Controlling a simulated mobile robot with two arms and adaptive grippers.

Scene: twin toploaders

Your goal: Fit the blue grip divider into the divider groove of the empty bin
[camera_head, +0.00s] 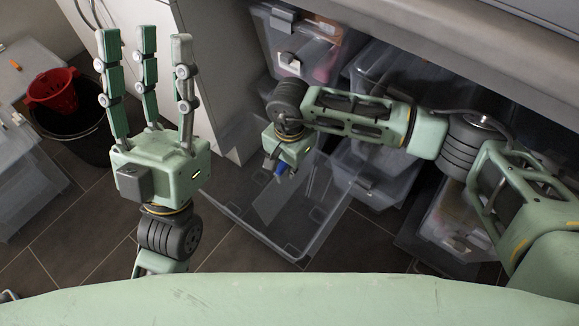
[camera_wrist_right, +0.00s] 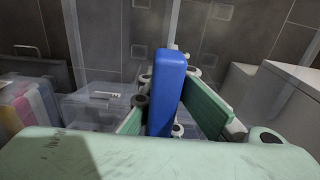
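The empty bin (camera_head: 290,252) is a clear, open-topped box pulled out low at the centre of the head view. The divider's blue grip (camera_head: 281,169) shows just under my right gripper (camera_head: 277,163). A clear panel (camera_head: 272,203) hangs below it, tilted in the picture, over or inside the bin. I cannot tell whether its edges sit in the groove. In the right wrist view the blue grip (camera_wrist_right: 167,90) stands between the green fingers, which close around it. My left gripper (camera_head: 142,45) is empty, its fingers apart and pointing up, left of the bin.
Clear bins with contents (camera_head: 300,50) fill the shelf under the counter (camera_head: 470,45). A white cabinet side (camera_head: 215,70) stands left of the bin. Tiled floor (camera_head: 75,240) is free at lower left.

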